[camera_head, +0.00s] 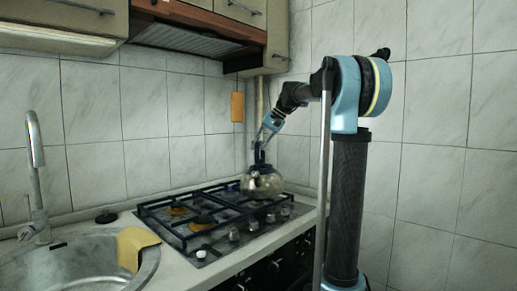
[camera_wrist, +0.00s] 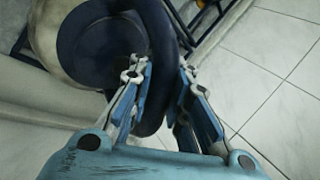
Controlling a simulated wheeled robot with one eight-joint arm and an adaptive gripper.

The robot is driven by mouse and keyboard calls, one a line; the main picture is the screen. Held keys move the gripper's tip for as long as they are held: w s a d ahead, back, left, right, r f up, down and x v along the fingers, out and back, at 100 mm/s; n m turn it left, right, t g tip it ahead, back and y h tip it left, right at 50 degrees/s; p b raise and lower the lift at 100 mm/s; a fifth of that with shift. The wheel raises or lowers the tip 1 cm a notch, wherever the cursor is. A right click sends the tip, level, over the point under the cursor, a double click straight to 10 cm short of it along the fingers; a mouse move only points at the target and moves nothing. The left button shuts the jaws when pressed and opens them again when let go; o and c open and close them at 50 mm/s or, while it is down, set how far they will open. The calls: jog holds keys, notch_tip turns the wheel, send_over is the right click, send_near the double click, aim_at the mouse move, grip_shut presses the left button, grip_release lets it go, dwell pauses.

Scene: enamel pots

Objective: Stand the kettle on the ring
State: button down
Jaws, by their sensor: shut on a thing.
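The kettle (camera_head: 263,184) is a shiny, rounded metal pot with a dark handle, over the right back part of the hob. In the wrist view its pale body (camera_wrist: 45,35), dark lid (camera_wrist: 100,45) and thick dark handle (camera_wrist: 160,30) show. My gripper (camera_head: 259,152) comes down from above and is shut on the handle; in the wrist view the handle passes between my fingers (camera_wrist: 162,78). The kettle looks upright. I cannot tell whether its base touches the grate. The hob (camera_head: 200,228) has dark grates over its rings; any ring under the kettle is hidden.
A sink (camera_head: 75,268) with a tap (camera_head: 36,175) and a yellow cloth (camera_head: 134,247) lies left of the hob. Control knobs (camera_head: 234,235) line the hob's front right. A hood (camera_head: 185,38) hangs above. Tiled walls stand close behind and right of the kettle.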

jog(key=shift+f, duration=0.1)
jog(key=c, duration=1.4)
grip_release()
jog(key=shift+c, duration=0.2)
